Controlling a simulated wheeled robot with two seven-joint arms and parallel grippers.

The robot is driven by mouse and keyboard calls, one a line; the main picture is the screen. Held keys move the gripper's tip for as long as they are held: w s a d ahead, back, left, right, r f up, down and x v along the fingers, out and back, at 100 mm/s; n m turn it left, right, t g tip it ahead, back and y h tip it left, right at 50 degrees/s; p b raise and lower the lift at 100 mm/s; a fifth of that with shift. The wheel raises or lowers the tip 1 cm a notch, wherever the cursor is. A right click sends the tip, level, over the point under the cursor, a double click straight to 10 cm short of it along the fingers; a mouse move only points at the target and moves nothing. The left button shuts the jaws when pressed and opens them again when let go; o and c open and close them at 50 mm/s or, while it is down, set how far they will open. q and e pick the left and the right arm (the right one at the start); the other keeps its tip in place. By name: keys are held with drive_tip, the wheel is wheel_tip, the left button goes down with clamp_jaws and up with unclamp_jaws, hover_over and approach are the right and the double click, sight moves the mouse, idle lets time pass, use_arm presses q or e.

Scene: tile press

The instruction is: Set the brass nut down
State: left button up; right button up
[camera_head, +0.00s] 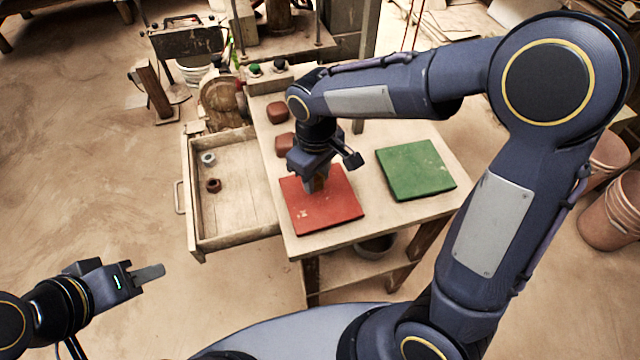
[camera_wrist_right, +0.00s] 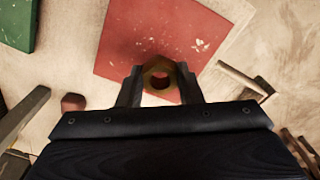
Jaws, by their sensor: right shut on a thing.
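My right gripper (camera_head: 316,186) points down over the red tile (camera_head: 330,208) on the table. In the right wrist view, its fingers (camera_wrist_right: 160,88) are shut on the brass nut (camera_wrist_right: 160,65), a hexagonal ring with a dark hole. The nut appears in front of the edge of the red tile (camera_wrist_right: 130,45); whether it touches the tile is unclear. In the head view the nut is hidden by the gripper. My left gripper (camera_head: 150,273) is at the lower left, away from the table, seen side-on, so its opening does not show.
A green tile (camera_head: 416,170) lies right of the red one. Two reddish clay lumps (camera_head: 277,112) sit behind. An open drawer (camera_head: 240,240) on the left holds a grey nut (camera_head: 208,158) and a dark brown nut (camera_head: 214,185). A bucket (camera_head: 376,247) stands beneath the table.

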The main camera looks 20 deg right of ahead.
sight(320, 187)
drive_tip(key=shift+s+d+f, duration=0.1)
drive_tip(key=shift+d+f, duration=0.1)
drive_tip(key=shift+f, duration=0.8)
drive_tip(key=shift+s+d+f, duration=0.1)
drive_tip(key=shift+d+f, duration=0.05)
drive_tip(key=shift+f, duration=0.8)
drive_tip(key=shift+f, duration=0.2)
drive_tip(key=o, duration=1)
drive_tip(key=shift+r, duration=0.15)
